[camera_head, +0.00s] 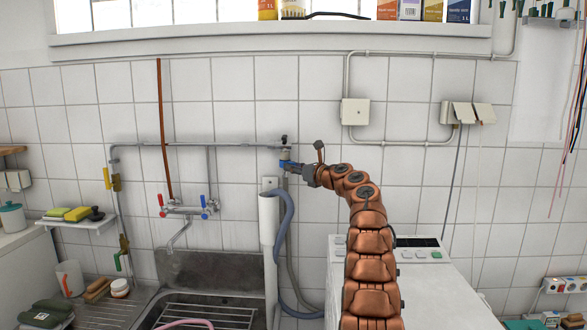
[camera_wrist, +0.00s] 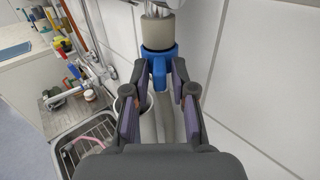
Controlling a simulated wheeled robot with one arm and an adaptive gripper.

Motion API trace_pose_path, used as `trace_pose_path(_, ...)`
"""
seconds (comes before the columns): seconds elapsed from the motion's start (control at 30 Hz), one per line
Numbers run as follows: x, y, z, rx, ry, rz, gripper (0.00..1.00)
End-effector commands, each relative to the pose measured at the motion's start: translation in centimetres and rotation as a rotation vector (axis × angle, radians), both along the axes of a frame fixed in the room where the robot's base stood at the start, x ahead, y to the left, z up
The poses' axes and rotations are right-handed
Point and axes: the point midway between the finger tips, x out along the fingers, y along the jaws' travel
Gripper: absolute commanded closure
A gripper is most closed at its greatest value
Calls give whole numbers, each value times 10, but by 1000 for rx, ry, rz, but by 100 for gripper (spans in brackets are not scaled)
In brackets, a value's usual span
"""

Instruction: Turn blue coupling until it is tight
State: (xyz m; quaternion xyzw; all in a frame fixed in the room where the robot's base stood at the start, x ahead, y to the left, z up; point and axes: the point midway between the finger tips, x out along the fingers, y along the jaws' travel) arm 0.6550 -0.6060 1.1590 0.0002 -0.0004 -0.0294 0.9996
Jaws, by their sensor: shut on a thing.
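The blue coupling (camera_wrist: 160,62) sits just below a beige collar (camera_wrist: 158,30) at the top of a grey hose, in the wrist view. In the head view the blue coupling (camera_head: 286,163) shows small under a dark valve (camera_head: 284,141) at the end of the wall pipe. My gripper (camera_wrist: 160,88) has one finger on each side of the coupling and is shut on it. In the head view my gripper (camera_head: 301,170) reaches it from the right. I cannot tell how tight the coupling is.
A grey hose (camera_head: 290,245) hangs below the coupling beside a white standpipe (camera_head: 268,235) with a blue-grey hose (camera_head: 286,215). A white washing machine (camera_head: 430,285) stands at the right. A sink (camera_head: 210,285) and wall tap (camera_head: 185,208) are at the left.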

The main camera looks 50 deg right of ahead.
Motion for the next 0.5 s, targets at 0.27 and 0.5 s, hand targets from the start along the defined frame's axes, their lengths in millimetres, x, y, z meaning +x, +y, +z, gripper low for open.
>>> trace_pose_path(0.27,0,0,1,-1,-1,-1,62)
trace_pose_path(0.5,-2,-1,1,-1,-1,-1,62)
